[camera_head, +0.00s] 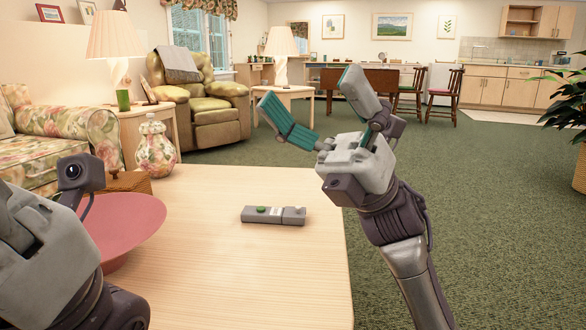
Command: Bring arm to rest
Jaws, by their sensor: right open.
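My right gripper (316,104) is raised over the right edge of the light wooden table (214,285). Its two teal-padded fingers are spread apart, with nothing between them. My left arm comes in at the lower left, with its grey wrist housing over the near left part of the table. The fingers of the left gripper are outside the picture.
On the table lie a grey device with a green button (273,215), a pink bowl (125,222) partly hidden by my left arm, and a brown box (128,182). A floral jar (155,150) stands behind. Green carpet (490,230) is open on the right.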

